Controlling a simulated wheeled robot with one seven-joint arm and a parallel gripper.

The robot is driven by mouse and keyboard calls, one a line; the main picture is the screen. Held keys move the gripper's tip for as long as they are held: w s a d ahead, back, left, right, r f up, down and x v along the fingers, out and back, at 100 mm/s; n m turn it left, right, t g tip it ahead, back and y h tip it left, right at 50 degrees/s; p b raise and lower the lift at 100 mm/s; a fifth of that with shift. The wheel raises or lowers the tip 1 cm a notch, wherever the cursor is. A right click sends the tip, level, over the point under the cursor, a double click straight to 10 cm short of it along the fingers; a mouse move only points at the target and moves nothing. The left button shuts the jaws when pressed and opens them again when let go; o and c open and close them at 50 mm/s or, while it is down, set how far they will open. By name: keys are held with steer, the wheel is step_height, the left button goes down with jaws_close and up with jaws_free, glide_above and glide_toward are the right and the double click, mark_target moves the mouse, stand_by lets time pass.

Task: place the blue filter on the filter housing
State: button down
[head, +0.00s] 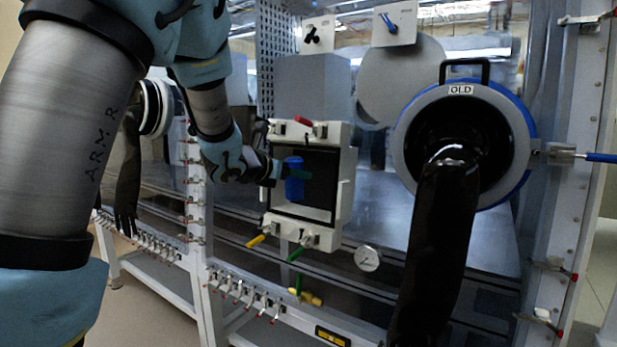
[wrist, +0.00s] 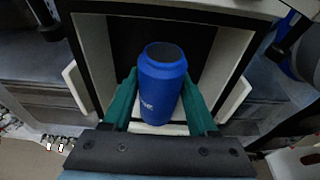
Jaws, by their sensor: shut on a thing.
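The blue filter (wrist: 161,88) is a blue cylinder with a narrower neck and an open top. My gripper (wrist: 160,100) is shut on it, with one green finger on each side. In the head view the blue filter (head: 294,180) shows in front of the dark opening of the white-framed filter housing (head: 343,200), and my gripper (head: 298,173) reaches in from the left. In the wrist view the filter is upright between the fingers, with the housing's pale inner walls (wrist: 226,60) on both sides. I cannot tell whether the filter's base touches the housing.
A round glove port (head: 518,115) labelled OLD, with a long black glove (head: 436,240) hanging from it, is to the right of the housing. A pressure gauge (head: 368,258) and yellow and green valve handles (head: 295,254) sit below. Clamps line the lower frame.

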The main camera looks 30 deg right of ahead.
steer(key=p+x, duration=0.1)
steer(key=x, duration=0.2)
steer(key=f+p+x, duration=0.1)
steer(key=p+x, duration=0.1)
steer(key=x, duration=0.2)
steer(key=shift+a+f, duration=0.15)
steer(key=shift+f, duration=0.05)
steer(key=shift+f+b, duration=0.65)
steer(key=shift+b, duration=0.35)
steer(key=shift+c, duration=0.9)
jaws_free()
steer(key=shift+r, duration=0.1)
